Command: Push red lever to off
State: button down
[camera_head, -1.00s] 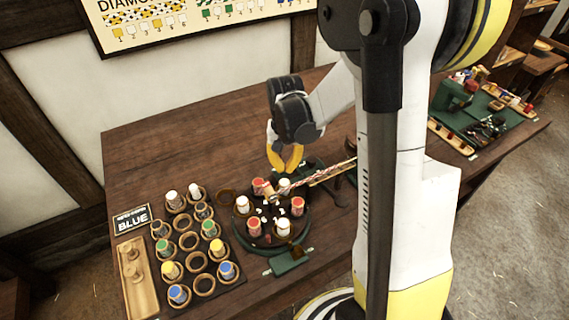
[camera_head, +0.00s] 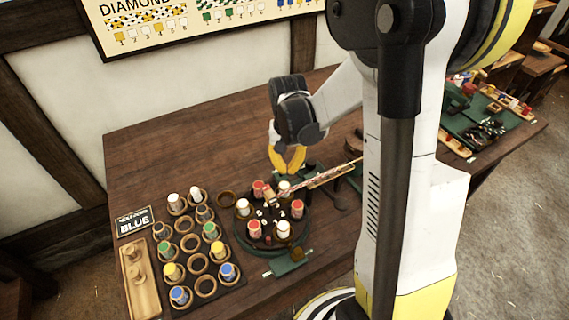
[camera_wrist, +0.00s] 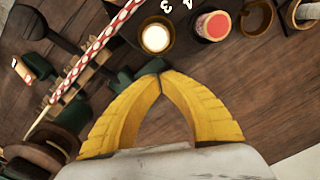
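My gripper (camera_head: 287,172) hangs above the dark wooden table, at the back edge of the round braiding disc (camera_head: 268,228). In the wrist view its two yellow fingers (camera_wrist: 160,74) meet at the tips, with nothing seen between them. A dark green block (camera_wrist: 125,78) shows just beyond the tips. I cannot make out a red lever for certain in either view. A small orange-and-white piece (camera_wrist: 23,70) lies at the left of the wrist view, near a dark rounded arm (camera_wrist: 50,32); I cannot tell what it is.
Red and white bobbins (camera_head: 254,229) stand on the disc. A braided rope (camera_head: 325,176) runs from it to the right. A rack of coloured bobbins (camera_head: 197,263), a wooden tray (camera_head: 138,282) and a BLUE sign (camera_head: 134,221) are at the left. The table's back left is bare.

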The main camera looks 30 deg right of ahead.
jog(key=shift+r+p, duration=1.95)
jog(key=shift+r, duration=1)
